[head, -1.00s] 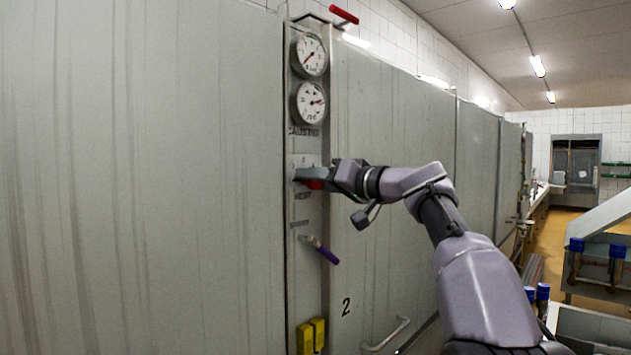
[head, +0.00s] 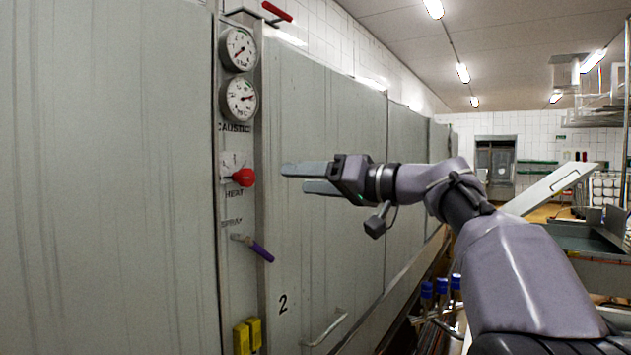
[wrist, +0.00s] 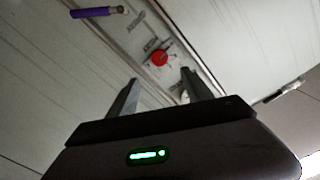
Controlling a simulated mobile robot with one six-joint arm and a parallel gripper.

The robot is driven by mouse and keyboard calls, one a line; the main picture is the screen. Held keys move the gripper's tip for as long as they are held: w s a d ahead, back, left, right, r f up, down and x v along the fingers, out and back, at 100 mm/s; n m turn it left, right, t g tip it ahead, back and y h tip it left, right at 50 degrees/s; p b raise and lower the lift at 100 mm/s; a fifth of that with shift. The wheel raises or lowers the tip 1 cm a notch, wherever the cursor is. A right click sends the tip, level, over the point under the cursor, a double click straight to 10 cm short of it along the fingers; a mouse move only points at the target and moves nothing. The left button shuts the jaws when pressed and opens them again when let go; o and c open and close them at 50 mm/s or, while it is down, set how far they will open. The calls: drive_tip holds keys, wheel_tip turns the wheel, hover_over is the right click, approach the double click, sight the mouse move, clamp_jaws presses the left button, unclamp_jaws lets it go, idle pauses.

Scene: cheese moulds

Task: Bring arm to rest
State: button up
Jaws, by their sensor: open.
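My gripper (head: 302,179) is open and empty, pointing left toward the control strip in the head view. It is apart from the red knob (head: 243,177) on that strip, to the knob's right in the picture. In the wrist view the two fingers of my gripper (wrist: 158,90) are spread, and the red knob (wrist: 159,58) shows beyond them, between the fingertips.
Below the knob a purple-handled lever (head: 258,250) sticks out; it also shows in the wrist view (wrist: 92,12). Two gauges (head: 239,75) are above. Yellow blocks (head: 247,335) and a door handle (head: 326,330) are low down. Machinery (head: 590,240) stands at right.

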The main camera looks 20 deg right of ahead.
drive_tip(key=shift+v, duration=1.2)
drive_tip(key=s+a+f+m+g+h, duration=0.2)
drive_tip(key=s+a+f, duration=0.35)
drive_tip(key=f, duration=0.25)
drive_tip(key=s+a+f+m+g+h, duration=0.1)
drive_tip(key=s+a+f+m+g, duration=0.2)
drive_tip(key=a+f, duration=0.4)
drive_tip(key=s+a+f+g+h, duration=0.1)
drive_tip(key=s+f+g+h, duration=0.2)
drive_tip(key=s+f, duration=1.8)
wheel_tip(320, 180, down, 3)
drive_tip(key=h, duration=0.2)
drive_tip(key=shift+s+a+m+g+h, duration=0.15)
drive_tip(key=shift+s+m+g+h, duration=0.15)
drive_tip(key=shift+s+m+g, duration=0.1)
